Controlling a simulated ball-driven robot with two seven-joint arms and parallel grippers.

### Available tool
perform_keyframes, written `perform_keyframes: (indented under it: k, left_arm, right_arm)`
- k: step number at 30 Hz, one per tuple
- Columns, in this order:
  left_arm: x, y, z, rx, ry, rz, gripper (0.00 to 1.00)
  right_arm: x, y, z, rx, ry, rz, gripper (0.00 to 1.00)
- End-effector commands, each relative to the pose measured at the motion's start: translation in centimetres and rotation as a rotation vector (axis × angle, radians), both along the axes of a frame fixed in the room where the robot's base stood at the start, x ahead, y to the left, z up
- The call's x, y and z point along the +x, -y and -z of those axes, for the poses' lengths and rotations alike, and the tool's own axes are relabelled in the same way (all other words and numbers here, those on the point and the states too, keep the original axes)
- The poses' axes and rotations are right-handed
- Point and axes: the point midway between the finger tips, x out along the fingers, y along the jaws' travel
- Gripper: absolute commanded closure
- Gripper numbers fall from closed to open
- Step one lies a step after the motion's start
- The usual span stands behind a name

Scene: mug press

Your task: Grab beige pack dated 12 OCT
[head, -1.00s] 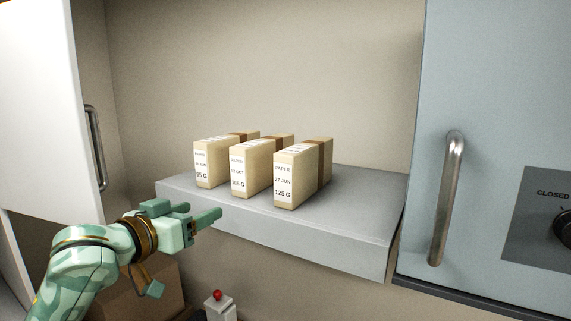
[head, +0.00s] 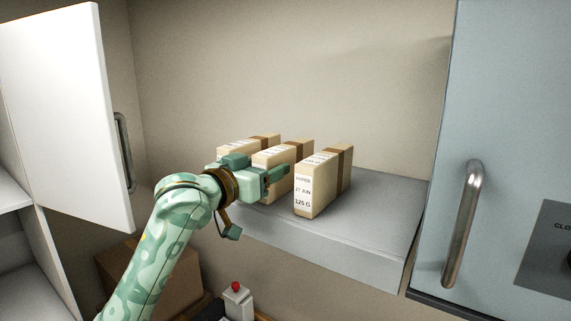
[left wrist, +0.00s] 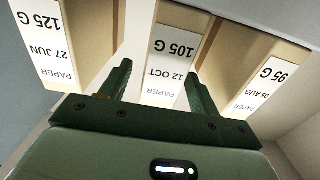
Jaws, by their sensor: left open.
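The beige pack dated 12 OCT (head: 276,156), labelled 105 G, stands in the middle of a row of three on the grey shelf (head: 375,215). Its label shows upside down in the left wrist view (left wrist: 173,50). My left gripper (head: 265,169) is open at the pack's front end, with one finger on each side of it in the left wrist view. I cannot tell whether the fingers touch it. In the head view the gripper hides most of the pack's front. My right gripper is not in view.
The 27 JUN pack (head: 318,184) stands close on the right. The pack dated 05 AUG (left wrist: 265,85) stands on the left, partly hidden in the head view (head: 250,142). A blue-grey cabinet (head: 500,110) bounds the right; an open white door (head: 65,110) is at left.

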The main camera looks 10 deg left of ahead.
Motion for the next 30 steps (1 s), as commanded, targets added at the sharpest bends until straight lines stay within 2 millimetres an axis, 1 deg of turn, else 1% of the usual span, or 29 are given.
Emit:
perform_keyframes:
  k: [1,2,6,9,14,15,17,18,20,21,30]
  left_arm:
    - [0.9,0.3,-0.4,-0.004,-0.004,0.001,0.38]
    - [1.4,0.4,-0.4,-0.004,-0.003,0.001,0.38]
    - [3.0,1.0,-0.2,-0.003,-0.001,0.001,0.38]
    - [3.3,1.1,-0.1,-0.001,0.001,0.001,0.38]
    - [3.3,1.1,0.0,-0.001,0.001,0.000,0.38]
    - [3.3,1.1,0.0,-0.001,0.001,0.000,0.49]
    - [3.3,1.1,0.0,-0.001,0.001,0.000,0.66]
    - [3.3,1.0,0.0,-0.001,0.001,0.000,0.77]
    - [3.3,1.0,0.0,-0.001,0.000,0.000,0.94]
    - [3.3,1.0,0.0,-0.001,0.000,0.000,0.98]
    - [3.3,1.0,-0.4,-0.002,0.003,0.001,0.97]
  right_arm:
    - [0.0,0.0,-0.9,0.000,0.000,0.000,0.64]
    - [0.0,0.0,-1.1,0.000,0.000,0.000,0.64]
    - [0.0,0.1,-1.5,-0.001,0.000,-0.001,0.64]
    - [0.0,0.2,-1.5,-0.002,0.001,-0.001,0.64]
    - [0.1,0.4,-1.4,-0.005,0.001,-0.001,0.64]
    - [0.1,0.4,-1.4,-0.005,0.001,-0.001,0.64]
    - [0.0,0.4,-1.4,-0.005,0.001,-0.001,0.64]
    - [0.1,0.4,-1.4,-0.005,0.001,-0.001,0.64]
    - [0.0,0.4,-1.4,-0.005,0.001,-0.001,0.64]
    - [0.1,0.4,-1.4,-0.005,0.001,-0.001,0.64]
    - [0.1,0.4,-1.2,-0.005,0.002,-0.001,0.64]
